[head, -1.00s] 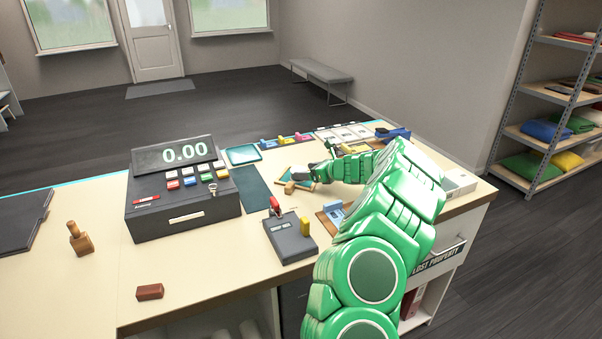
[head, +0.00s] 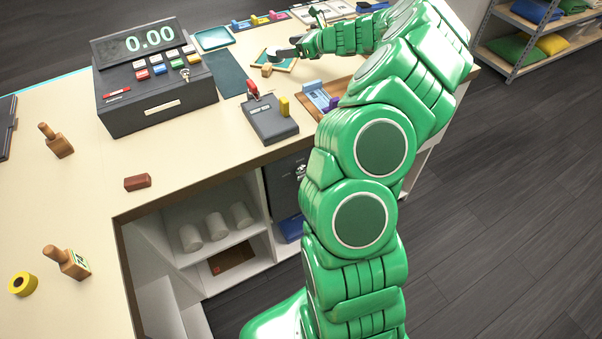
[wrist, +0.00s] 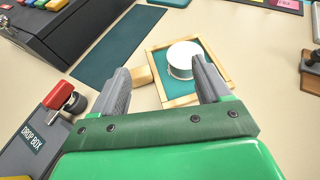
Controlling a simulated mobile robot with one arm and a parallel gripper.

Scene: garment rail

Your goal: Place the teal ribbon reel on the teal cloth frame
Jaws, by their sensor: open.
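The teal cloth frame (wrist: 205,88) is a wooden square with teal cloth inside, lying on the counter; it also shows in the head view (head: 288,66). The ribbon reel (wrist: 184,56), with a white round top and a narrow darker band at its side, rests flat on the cloth, inside the wooden edges. My gripper (wrist: 160,70) is open and empty above the frame. The reel is close to the right finger, with a wide gap to the left finger; I cannot tell whether the right finger touches it. In the head view my gripper (head: 294,52) hides part of the frame.
A small wooden block (wrist: 142,76) stands beside the frame's left edge. A dark green mat (wrist: 118,45) and the cash register (head: 155,85) are to the left. A grey drop box (head: 270,120) with a red part is nearer. Bare counter lies between them.

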